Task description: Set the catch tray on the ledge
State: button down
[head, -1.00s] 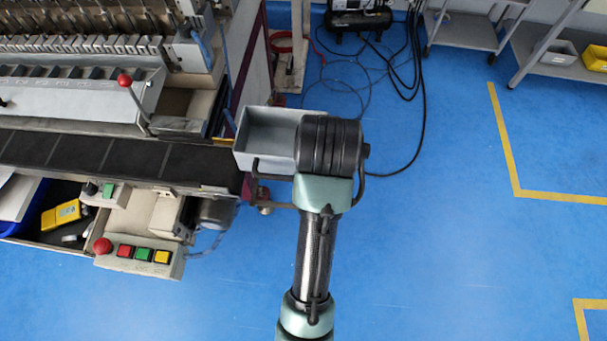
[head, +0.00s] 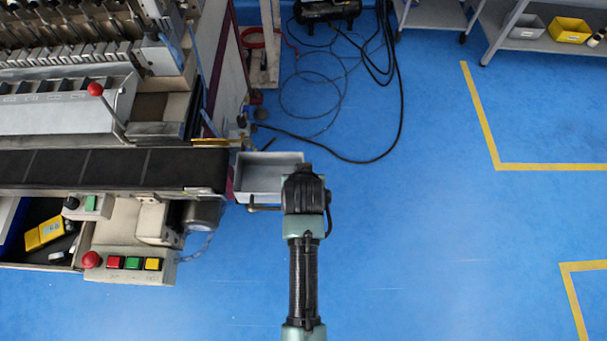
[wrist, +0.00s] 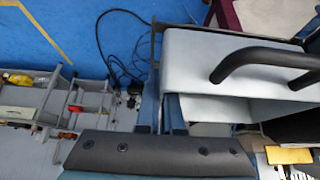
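The catch tray (head: 240,177) is a pale grey open box with a black bar handle on its near side. In the head view it is level, just right of the end of the dark belt. My gripper (wrist: 163,112) is at the tray's right side, its fingers close together on the tray's wall. The tray (wrist: 205,75) fills the upper right of the wrist view, with its curved black handle (wrist: 265,58) in front. The ledge cannot be made out; the tray and my arm cover the area by the belt end. Whether the tray touches anything below is unclear.
The belt (head: 110,168) of the machine ends close left of the tray. A control box (head: 130,263) with coloured buttons and a motor (head: 203,213) stand near it. Cables (head: 390,110) lie on the floor behind. The blue floor to the right is clear.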

jog(key=shift+f+b, duration=0.35)
jog(key=shift+f, duration=0.15)
jog(key=c, duration=1.1)
grip_release()
jog(key=shift+o, duration=0.2)
